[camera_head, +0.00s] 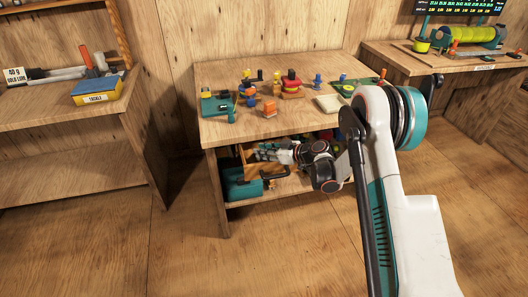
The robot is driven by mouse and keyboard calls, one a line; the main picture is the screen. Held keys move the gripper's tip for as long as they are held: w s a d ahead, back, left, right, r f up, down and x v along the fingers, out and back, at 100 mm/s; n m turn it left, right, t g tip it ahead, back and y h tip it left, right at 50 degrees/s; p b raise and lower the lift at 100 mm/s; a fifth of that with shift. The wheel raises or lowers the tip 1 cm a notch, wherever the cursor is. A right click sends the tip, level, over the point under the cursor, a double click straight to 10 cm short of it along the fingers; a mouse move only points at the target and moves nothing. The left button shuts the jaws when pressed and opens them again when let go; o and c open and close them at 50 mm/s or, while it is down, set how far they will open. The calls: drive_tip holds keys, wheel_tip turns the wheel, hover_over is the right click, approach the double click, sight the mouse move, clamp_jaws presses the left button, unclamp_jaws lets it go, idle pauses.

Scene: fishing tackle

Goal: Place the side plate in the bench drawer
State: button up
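The wooden workbench (240,74) stands in the middle of the view with small tackle parts on its top. Under the top is an open space that looks like the bench drawer (228,163), partly hidden by my arm. My gripper (262,152) reaches in there from the right, below the tabletop's front edge. Its fingers are small and dark, so I cannot tell whether they are open or shut, or hold anything. I cannot pick out the side plate with certainty. A pale square piece (329,103) lies on the benchtop's right side.
A teal toolbox (240,187) sits on the lower shelf, just below my gripper. An orange block (269,109) and several coloured parts are on the benchtop. A yellow and blue tackle box (96,91) is on the left table. The floor in front is clear.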

drive_tip(key=shift+s+r, duration=0.15)
drive_tip(key=p+v, duration=0.3)
drive_tip(key=v, duration=0.9)
drive_tip(key=shift+r+p, duration=0.2)
drive_tip(key=shift+p, duration=0.15)
drive_tip(key=shift+r, duration=0.1)
drive_tip(key=s+d+r+m+h, duration=0.2)
drive_tip(key=s+r+m+h, duration=0.1)
drive_tip(key=s+r, duration=0.55)
drive_tip(key=s+d+r+m+h, duration=0.25)
drive_tip(key=s+r, duration=0.25)
drive_tip(key=r, duration=0.7)
drive_tip(key=s+d+r+m+h, duration=0.1)
drive_tip(key=s+d+m+h, duration=0.2)
drive_tip(key=s, duration=0.9)
drive_tip(key=s+d+r+m+h, duration=0.1)
drive_tip(key=s+d+m+h, duration=0.2)
drive_tip(key=s, duration=0.8)
drive_tip(key=shift+s+d+r+m+t, duration=0.3)
drive_tip(key=shift+s+d+r+m, duration=0.1)
drive_tip(key=shift+d, duration=0.6)
